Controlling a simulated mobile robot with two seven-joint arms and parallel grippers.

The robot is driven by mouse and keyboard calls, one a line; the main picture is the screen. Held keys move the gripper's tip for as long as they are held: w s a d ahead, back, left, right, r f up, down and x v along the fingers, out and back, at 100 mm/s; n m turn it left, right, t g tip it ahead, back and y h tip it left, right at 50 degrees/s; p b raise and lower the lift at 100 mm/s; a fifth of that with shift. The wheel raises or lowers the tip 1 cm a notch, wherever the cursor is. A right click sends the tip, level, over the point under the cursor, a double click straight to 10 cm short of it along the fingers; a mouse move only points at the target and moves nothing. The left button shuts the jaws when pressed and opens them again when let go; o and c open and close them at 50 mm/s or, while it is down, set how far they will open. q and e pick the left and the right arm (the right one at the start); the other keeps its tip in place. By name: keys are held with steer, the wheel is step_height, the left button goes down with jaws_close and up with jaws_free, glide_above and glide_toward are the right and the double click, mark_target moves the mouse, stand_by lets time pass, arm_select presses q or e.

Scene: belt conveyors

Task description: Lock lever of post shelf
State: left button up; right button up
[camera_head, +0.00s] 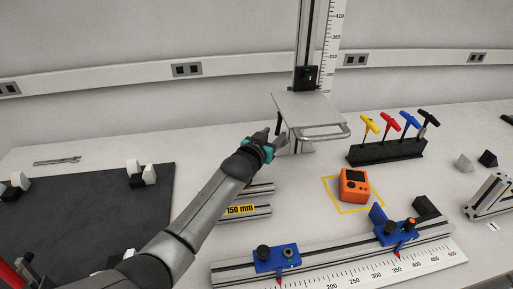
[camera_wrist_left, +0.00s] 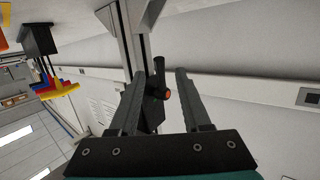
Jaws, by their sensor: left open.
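The post shelf (camera_head: 308,108) is a grey plate with a looped handle, mounted on an upright metal post (camera_head: 312,40) beside a printed scale. A black clamp block (camera_head: 306,76) sits on the post just above the plate. My left gripper (camera_head: 272,133) is open, at the left front edge of the shelf plate. In the left wrist view, the fingers (camera_wrist_left: 161,75) are apart. A black lever with an orange end (camera_wrist_left: 164,94) shows in the gap between them, in front of the post; I cannot tell whether they touch it. My right gripper is not in view.
A holder (camera_head: 388,150) with several coloured T-handle tools stands right of the shelf. An orange device (camera_head: 354,185) sits in a yellow outline. A rail with blue clamps (camera_head: 277,258) lies in front. A dark mat (camera_head: 100,220) covers the left side.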

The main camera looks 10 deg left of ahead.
arm_select(q)
steer(key=p+v, duration=0.3)
steer(key=v, duration=0.9)
steer(key=shift+s, duration=0.3)
steer(key=shift+c, duration=0.4)
